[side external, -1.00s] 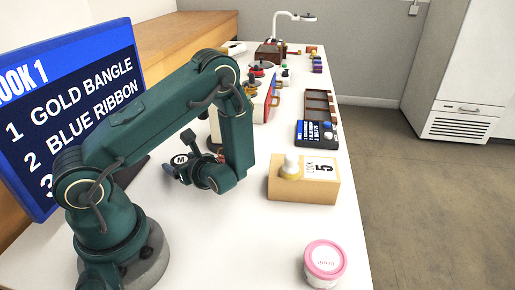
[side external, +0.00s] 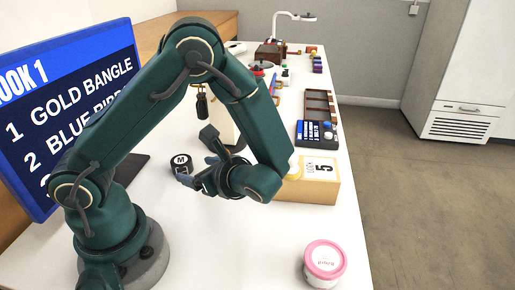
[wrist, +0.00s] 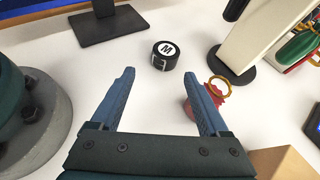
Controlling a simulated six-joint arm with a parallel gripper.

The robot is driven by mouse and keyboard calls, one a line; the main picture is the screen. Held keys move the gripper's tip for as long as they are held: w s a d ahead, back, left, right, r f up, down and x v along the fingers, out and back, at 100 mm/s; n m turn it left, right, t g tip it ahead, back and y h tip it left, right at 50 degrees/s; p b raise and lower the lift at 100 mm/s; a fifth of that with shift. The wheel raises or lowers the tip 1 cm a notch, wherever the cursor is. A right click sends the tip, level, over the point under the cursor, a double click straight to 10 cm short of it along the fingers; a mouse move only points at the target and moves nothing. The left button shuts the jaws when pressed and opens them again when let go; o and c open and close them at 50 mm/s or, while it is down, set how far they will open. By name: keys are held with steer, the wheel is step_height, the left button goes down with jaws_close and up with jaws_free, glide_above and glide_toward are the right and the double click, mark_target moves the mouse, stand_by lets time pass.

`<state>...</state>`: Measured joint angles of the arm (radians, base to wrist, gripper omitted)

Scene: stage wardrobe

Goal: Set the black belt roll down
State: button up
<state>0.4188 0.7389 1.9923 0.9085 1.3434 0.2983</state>
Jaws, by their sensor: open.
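The black belt roll (side external: 181,163) is a short black cylinder with a white M label on top. It rests flat on the white table beside the screen's stand; it also shows in the wrist view (wrist: 165,56). My gripper (wrist: 159,76) is open, with two blue fingers spread and nothing between them. The roll lies beyond the fingertips, apart from them. In the side view my gripper (side external: 190,181) is just in front of the roll.
A gold ring (wrist: 219,86) and a red object (wrist: 197,108), partly hidden by my right finger, lie close by. A tall cream stand with a black base (wrist: 231,68) is to the right. A LOOK 5 box (side external: 320,178) and pink-lidded tub (side external: 325,262) stand near the table's right edge.

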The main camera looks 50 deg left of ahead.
steer(key=s+d+r+n+t+h, duration=0.2)
steer(key=d+r+n+t+h, duration=0.5)
steer(key=n, duration=0.9)
steer(key=d+r+h, duration=0.3)
steer(key=d+h, duration=0.1)
steer(key=h, duration=0.1)
steer(key=shift+s+r+h, duration=0.3)
steer(key=shift+s, duration=0.1)
